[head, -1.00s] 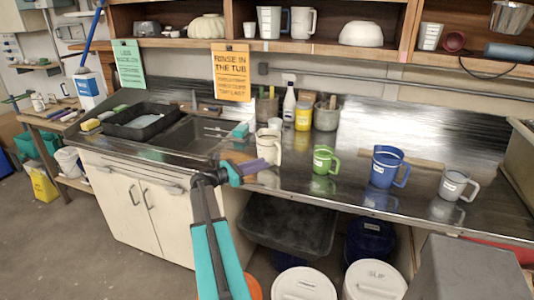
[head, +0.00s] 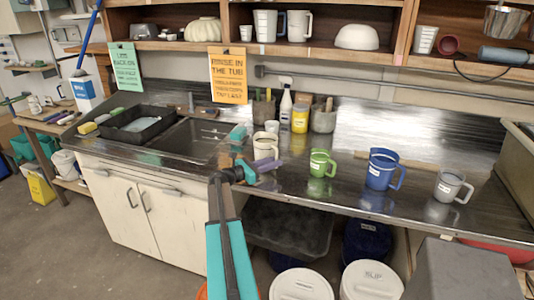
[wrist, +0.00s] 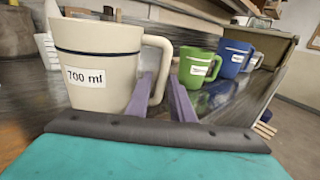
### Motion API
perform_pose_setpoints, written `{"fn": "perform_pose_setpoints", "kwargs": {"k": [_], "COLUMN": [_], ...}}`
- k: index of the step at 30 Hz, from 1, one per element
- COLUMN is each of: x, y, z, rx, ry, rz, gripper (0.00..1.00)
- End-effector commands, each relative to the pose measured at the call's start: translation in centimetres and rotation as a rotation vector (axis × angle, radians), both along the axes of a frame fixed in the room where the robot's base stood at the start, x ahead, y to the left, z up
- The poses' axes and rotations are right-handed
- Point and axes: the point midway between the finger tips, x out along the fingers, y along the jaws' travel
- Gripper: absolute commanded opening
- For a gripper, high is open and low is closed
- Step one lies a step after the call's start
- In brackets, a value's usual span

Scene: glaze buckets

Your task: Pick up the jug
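A cream jug (head: 266,148) stands upright on the metal counter, in front of a smaller white cup. In the wrist view the jug (wrist: 95,75) is large and close at left, with a "700 ml" label and its handle on the right. My gripper (head: 272,164) is at the jug's near side, low by the handle. In the wrist view my gripper (wrist: 160,82) has its two purple fingers apart, one on each side of the handle's lower part. The fingers look open; whether they touch the handle I cannot tell.
A green mug (head: 321,163), a blue jug (head: 381,170) and a grey jug (head: 449,185) stand to the right on the counter. A sink (head: 185,138) and black tray (head: 140,125) are left. A yellow jar (head: 300,117) and bottle stand behind.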

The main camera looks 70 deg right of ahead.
Motion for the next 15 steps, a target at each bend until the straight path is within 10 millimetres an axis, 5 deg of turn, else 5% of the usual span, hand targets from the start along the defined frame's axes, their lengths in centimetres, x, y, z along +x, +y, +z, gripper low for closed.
{"fn": "perform_pose_setpoints", "kwargs": {"k": [15], "x": [-0.43], "y": [-0.64], "z": [0.07], "rx": [0.0], "ry": [0.0], "rz": [0.0], "gripper": [0.21]}}
